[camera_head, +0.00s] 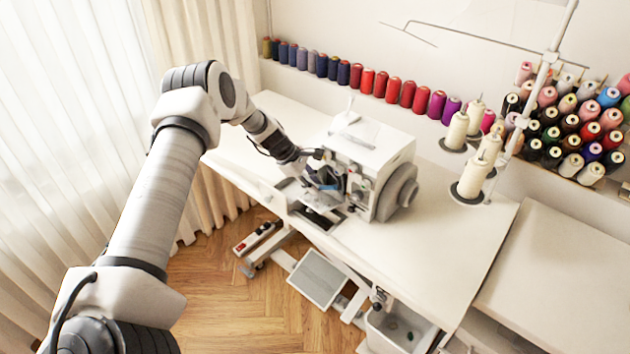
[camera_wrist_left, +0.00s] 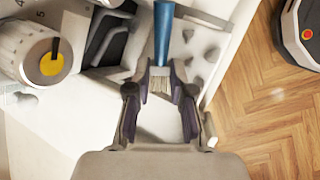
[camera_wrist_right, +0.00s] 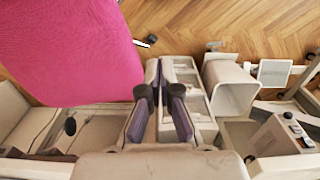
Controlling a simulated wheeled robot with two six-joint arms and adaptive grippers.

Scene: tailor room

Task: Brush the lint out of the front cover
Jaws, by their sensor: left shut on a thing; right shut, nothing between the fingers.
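My left gripper (camera_head: 318,178) is at the front of the white overlock sewing machine (camera_head: 365,155). In the left wrist view it is shut on a small brush with a blue handle (camera_wrist_left: 163,35). The brush's pale bristles (camera_wrist_left: 160,86) point back between the fingers. A white panel, seemingly the open front cover (camera_wrist_left: 207,38), lies under and beside the brush, with small grey lint-like clumps on it. Whether the brush touches it is unclear. My right gripper (camera_wrist_right: 163,75) is shut and empty in the right wrist view, above a compartmented tray (camera_wrist_right: 188,75).
Thread cones (camera_head: 473,178) stand on the table (camera_head: 430,255) right of the machine. Spools line the back ledge. A white bin (camera_head: 400,330) and a foot pedal (camera_head: 316,278) are below. A large pink surface (camera_wrist_right: 70,45) fills the upper left of the right wrist view.

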